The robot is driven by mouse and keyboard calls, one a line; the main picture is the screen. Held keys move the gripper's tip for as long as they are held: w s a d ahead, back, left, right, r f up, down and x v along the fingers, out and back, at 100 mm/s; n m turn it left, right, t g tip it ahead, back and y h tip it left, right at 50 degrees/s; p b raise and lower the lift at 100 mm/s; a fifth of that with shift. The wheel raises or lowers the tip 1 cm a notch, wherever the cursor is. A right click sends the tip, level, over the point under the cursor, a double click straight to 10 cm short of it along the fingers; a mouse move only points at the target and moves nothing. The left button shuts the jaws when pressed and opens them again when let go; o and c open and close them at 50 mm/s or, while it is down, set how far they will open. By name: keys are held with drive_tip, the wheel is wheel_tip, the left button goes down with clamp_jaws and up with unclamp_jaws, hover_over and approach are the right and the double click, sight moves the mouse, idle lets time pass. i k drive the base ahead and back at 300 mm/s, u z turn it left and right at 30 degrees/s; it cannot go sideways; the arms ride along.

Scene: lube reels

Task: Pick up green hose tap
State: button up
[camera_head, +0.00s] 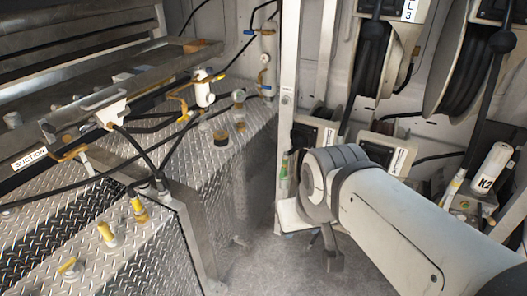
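A small upright green and pale fitting (284,172) shows just left of my arm, in front of the pale vertical post. My gripper (332,258) hangs below the wrist, pointing down over the grey floor. Only a dark part of it shows, so its opening is unclear. I see nothing held in it.
Black hose reels (470,70) hang at the upper right, with pale-bodied hose ends below. Tread-plate cabinets (60,240) with yellow-capped fittings stand at the left. A metal rack with a "SUCTION" label (30,158) is above them. Bare floor (255,270) lies between.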

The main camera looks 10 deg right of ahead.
sight(285, 158)
drive_tip(key=z, duration=0.05)
drive_tip(key=i, duration=1.65)
drive_tip(key=z, duration=0.45)
drive_tip(key=k, duration=0.85)
drive_tip(key=z, duration=0.15)
drive_tip(key=i, duration=0.85)
drive_tip(key=u, duration=0.1)
